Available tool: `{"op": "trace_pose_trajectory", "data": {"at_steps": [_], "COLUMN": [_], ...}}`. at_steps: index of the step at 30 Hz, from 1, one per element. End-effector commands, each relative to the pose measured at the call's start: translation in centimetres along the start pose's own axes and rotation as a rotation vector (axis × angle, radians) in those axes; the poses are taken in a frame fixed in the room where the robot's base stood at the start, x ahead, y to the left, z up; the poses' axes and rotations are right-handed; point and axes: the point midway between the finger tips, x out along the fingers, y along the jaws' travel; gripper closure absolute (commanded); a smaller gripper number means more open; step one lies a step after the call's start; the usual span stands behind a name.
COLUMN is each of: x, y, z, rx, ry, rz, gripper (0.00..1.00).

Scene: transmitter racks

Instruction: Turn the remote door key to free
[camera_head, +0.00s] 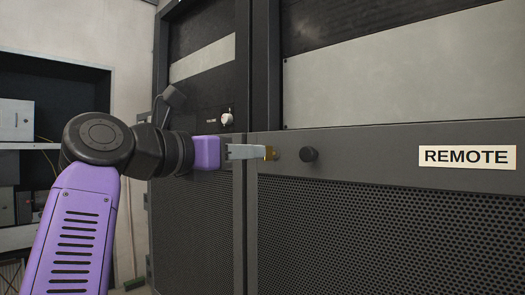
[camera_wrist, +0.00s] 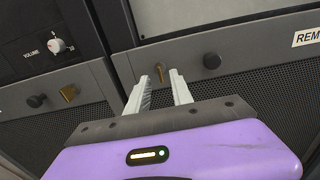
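The remote door key (camera_head: 271,153) is a small brass piece on the dark front panel of the right rack, left of a black knob (camera_head: 308,154). In the wrist view the key (camera_wrist: 160,73) looks narrow and close to upright, slightly tilted. My gripper (camera_head: 258,152) is at the panel with its pale fingers pointing at the key. In the wrist view my gripper (camera_wrist: 159,77) is open, with the key seen in the gap between the fingertips. I cannot tell whether either finger touches it. In the head view the fingertips partly hide the key.
A "REMOTE" label (camera_head: 467,157) is on the right rack panel, above perforated mesh (camera_head: 400,230). The left rack has another brass key (camera_wrist: 69,93), a black knob (camera_wrist: 37,100) and a white volume knob (camera_wrist: 58,45). Shelves (camera_head: 25,145) stand at the far left.

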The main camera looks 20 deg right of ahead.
Motion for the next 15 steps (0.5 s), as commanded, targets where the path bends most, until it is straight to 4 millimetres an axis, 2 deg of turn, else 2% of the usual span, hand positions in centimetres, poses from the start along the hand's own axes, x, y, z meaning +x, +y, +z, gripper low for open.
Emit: {"op": "trace_pose_trajectory", "data": {"at_steps": [1, 6, 10, 15], "x": [1.0, 3.4, 4.5, 4.9], "y": [-0.1, 0.0, 0.0, 0.0], "z": [0.1, 0.1, 0.1, 0.0], "rx": [-0.001, -0.001, -0.002, -0.002], "ry": [0.0, -0.001, -0.003, -0.002], "rz": [-0.003, -0.002, -0.001, 0.001], "gripper": [0.73, 0.73, 0.73, 0.73]}}
